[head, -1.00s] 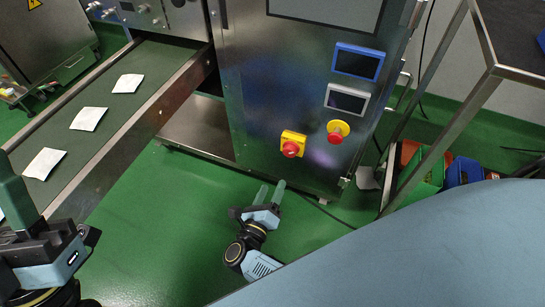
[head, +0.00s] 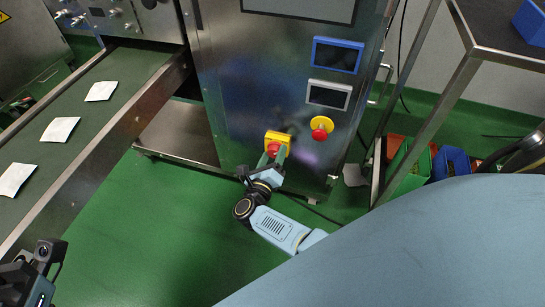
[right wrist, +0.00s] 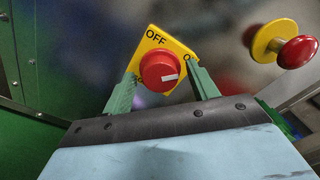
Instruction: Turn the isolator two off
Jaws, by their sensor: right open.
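The isolator is a red knob (right wrist: 158,71) on a yellow plate (right wrist: 180,50), which also shows on the steel cabinet front in the head view (head: 283,136). The plate reads OFF at its upper left; a partly hidden label starting with O is at the right. The knob's white mark points right, toward that label. My right gripper (head: 273,157) is open, its green fingers on either side of the knob in the right wrist view (right wrist: 160,72). I cannot tell whether they touch it. My left gripper (head: 35,275) is only partly visible at the lower left, fingers unseen.
A red emergency button (head: 320,133) on a yellow base sits to the right of the isolator. Blue-framed (head: 338,55) and white-framed (head: 328,95) displays are above it. A conveyor (head: 110,115) with white teabag packets is at the left. Green floor is clear below.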

